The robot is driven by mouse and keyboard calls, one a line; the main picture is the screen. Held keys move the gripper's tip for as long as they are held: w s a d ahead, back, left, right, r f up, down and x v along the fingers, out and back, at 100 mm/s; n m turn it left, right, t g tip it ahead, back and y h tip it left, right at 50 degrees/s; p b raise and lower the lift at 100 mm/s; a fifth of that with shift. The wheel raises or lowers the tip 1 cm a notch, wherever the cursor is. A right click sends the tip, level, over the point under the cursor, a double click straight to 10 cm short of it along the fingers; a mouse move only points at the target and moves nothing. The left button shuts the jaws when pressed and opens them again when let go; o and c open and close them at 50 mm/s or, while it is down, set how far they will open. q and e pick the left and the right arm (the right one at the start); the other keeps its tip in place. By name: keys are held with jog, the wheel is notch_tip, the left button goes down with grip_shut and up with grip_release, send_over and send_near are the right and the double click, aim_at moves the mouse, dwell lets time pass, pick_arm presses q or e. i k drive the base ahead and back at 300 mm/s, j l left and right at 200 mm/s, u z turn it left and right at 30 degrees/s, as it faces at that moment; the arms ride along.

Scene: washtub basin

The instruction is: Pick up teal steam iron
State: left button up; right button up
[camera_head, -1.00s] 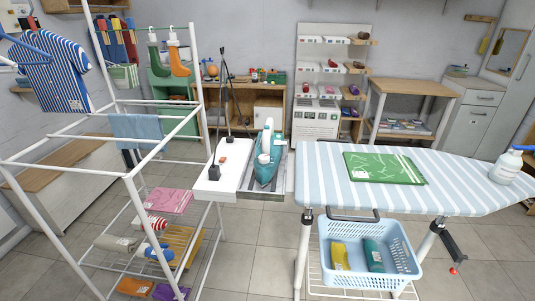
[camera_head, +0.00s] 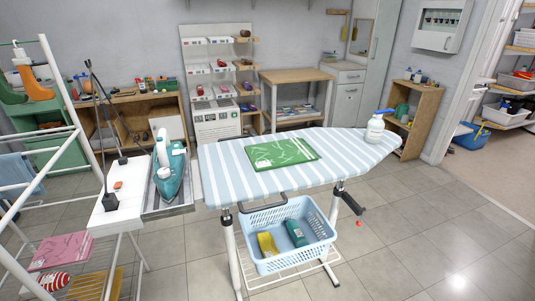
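The teal steam iron (camera_head: 169,172) with a white handle side stands on the metal rest (camera_head: 168,203) at the left end of the ironing board (camera_head: 219,166). It lies left of the middle in the head view, with its tip pointing up in the picture. The board has a blue and white striped cover. Neither of my grippers shows in the head view, and nothing is seen touching the iron.
A white shelf (camera_head: 104,214) with small dark items adjoins the iron rest. A white drying rack (camera_head: 68,90) stands at the left. A green folded cloth (camera_head: 282,153) and a white spray bottle (camera_head: 375,128) are on the board. A blue basket (camera_head: 262,266) sits below. Floor at right is clear.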

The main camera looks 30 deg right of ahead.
aim_at(168, 188)
jog(key=i+u, duration=0.4)
jog(key=i+l+u, duration=0.2)
jog(key=i+u, duration=0.2)
